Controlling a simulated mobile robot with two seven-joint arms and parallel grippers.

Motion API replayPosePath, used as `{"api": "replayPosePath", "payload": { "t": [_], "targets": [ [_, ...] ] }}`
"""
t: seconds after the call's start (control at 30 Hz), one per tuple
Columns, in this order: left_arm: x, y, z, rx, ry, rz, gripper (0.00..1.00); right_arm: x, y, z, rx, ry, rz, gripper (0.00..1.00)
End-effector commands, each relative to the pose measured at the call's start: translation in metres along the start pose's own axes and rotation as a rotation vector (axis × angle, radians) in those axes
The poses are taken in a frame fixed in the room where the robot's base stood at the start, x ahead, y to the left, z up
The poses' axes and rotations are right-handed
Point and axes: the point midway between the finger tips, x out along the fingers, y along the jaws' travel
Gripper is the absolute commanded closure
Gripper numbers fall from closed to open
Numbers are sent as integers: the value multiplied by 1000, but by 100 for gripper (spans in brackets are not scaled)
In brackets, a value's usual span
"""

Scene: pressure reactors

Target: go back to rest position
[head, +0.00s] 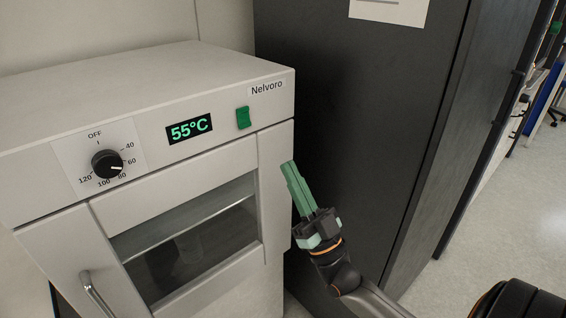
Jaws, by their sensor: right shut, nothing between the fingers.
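My right gripper (291,172) has green fingers and is shut with nothing between them. It points up and to the left, in front of the right edge of a white oven (130,95); I cannot tell whether it touches the oven. Its arm comes in from the bottom right. A green switch (243,117) sits above and to the left of the fingertips. My left gripper is not in view.
The oven has a black dial (107,164), a closed windowed door (190,250) and a door handle (96,296). A dark cabinet (350,110) stands just right of the oven. Open floor (500,225) lies at the right.

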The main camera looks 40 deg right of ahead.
Motion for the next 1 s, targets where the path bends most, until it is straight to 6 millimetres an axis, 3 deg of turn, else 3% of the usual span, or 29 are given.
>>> {"api": "replayPosePath", "payload": {
  "t": [0.7,0.77,0.87,0.97,1.0],
  "targets": [
    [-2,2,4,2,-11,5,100,-4,-2,3,2,-24,-2,100],
    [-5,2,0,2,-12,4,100,-8,-7,12,5,-82,-9,100],
    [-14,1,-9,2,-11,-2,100,-26,-24,43,17,-270,-29,100],
    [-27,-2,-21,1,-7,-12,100,-68,-51,83,35,-552,-57,100],
    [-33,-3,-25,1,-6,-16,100,-90,-62,97,41,-676,-69,100]
  ]
}}
